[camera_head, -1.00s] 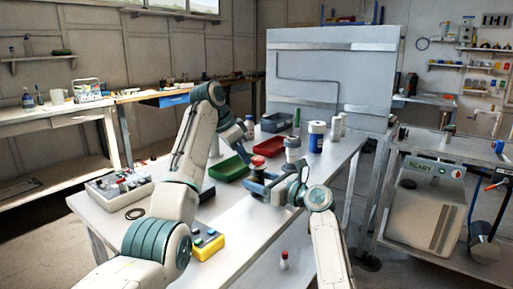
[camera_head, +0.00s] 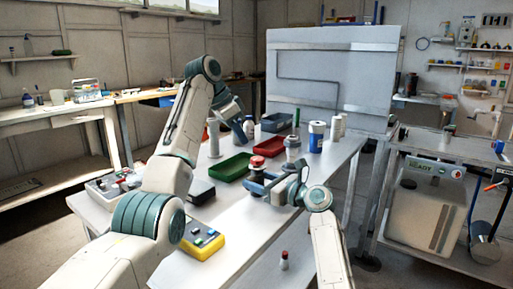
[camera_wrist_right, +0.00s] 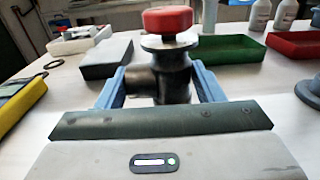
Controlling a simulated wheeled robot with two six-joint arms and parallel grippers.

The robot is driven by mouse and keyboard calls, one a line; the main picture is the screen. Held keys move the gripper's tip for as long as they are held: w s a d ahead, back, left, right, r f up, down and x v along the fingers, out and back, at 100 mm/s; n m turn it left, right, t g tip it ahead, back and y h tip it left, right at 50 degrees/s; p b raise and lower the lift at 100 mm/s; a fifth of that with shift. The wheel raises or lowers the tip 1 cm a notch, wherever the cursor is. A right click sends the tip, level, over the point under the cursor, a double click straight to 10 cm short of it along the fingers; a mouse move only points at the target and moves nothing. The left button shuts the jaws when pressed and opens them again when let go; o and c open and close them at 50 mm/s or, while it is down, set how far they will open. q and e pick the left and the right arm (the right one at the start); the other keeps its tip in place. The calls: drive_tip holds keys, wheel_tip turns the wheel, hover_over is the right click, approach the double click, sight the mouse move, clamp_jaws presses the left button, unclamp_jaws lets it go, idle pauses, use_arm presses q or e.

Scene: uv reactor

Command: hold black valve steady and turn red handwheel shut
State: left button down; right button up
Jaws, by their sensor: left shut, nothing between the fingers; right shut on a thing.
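The black valve (camera_wrist_right: 172,78) stands upright on the bench, with the red handwheel (camera_wrist_right: 167,19) on top above a pale metal disc. In the head view the red handwheel (camera_head: 257,161) shows just beyond my right gripper (camera_head: 262,183). In the right wrist view, the blue fingers of my right gripper (camera_wrist_right: 163,92) are shut on the valve body, one on each side. My left gripper (camera_head: 243,136) is shut and empty, behind and above the handwheel and clear of it. Its fingertips are too small to make out well.
A green tray (camera_head: 232,167) and a red tray (camera_head: 270,145) lie behind the valve. A grey flanged part (camera_head: 292,150) and a blue-white jar (camera_head: 316,137) stand to the right. The bench front is mostly clear.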

drive_tip(key=o, duration=1.2)
drive_tip(key=shift+o, duration=0.2)
